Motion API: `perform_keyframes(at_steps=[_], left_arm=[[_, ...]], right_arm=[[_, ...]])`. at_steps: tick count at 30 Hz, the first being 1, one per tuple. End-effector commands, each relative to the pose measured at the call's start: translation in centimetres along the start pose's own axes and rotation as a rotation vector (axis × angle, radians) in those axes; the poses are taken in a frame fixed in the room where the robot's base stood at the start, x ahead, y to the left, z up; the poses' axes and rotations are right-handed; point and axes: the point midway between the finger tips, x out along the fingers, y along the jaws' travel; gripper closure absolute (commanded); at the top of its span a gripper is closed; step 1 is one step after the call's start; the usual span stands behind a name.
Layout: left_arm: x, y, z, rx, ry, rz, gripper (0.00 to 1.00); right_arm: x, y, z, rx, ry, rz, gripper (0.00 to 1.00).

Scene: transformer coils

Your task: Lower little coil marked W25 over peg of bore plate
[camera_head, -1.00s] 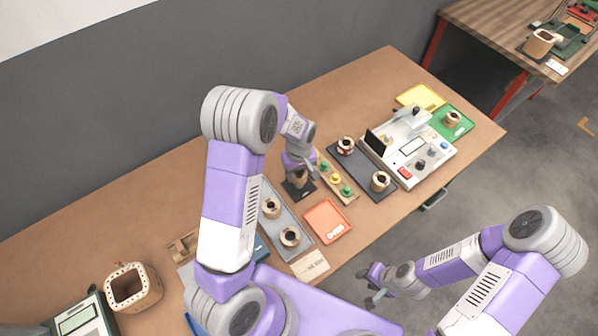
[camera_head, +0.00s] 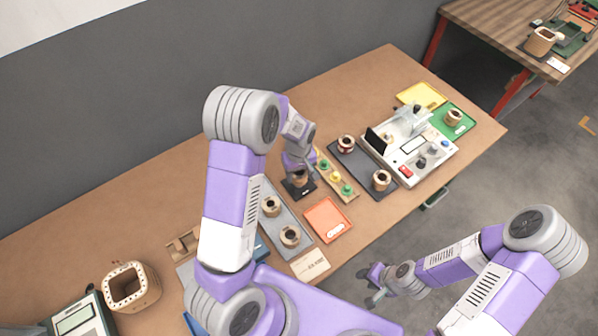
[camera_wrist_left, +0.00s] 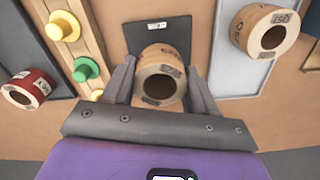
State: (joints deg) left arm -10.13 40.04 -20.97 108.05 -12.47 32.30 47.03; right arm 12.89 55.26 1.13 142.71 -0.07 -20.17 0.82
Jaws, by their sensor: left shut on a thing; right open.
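My left gripper (camera_head: 299,174) is shut on a small tan coil (camera_wrist_left: 160,72), one finger on each side of it. In the head view the coil is mostly hidden by the gripper. In the left wrist view its dark bore faces the camera and its printed marking is only partly seen. The dark bore plate (camera_wrist_left: 158,30) with a small white label lies just beyond the coil. In the head view the plate (camera_head: 298,191) shows beneath the gripper. Its peg is hidden, and I cannot tell whether the coil surrounds it. My right gripper (camera_head: 372,287) is open and empty, off the table's front edge.
A wooden strip (camera_head: 337,178) with green and yellow plugs stands close right of the plate. A grey tray (camera_head: 278,221) with two tan coils is close in front. A red tray (camera_head: 327,221), dark mat (camera_head: 355,166) with coils and white tester (camera_head: 435,157) lie further right.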

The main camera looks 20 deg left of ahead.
Motion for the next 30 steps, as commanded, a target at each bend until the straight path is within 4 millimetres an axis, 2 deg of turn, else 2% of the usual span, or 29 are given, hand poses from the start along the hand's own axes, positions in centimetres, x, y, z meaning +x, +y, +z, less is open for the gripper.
perform_keyframes(at_steps=[16, 30], left_arm=[[2.0, 0.0, 0.0, 0.000, 0.000, 0.000, 0.76], [2.4, 0.0, 0.0, -0.001, 0.000, 0.000, 0.76]], right_arm=[[1.5, 0.6, -0.1, 0.000, 0.000, 0.000, 0.57], [1.8, 0.7, -0.1, 0.000, 0.000, 0.000, 0.57]])
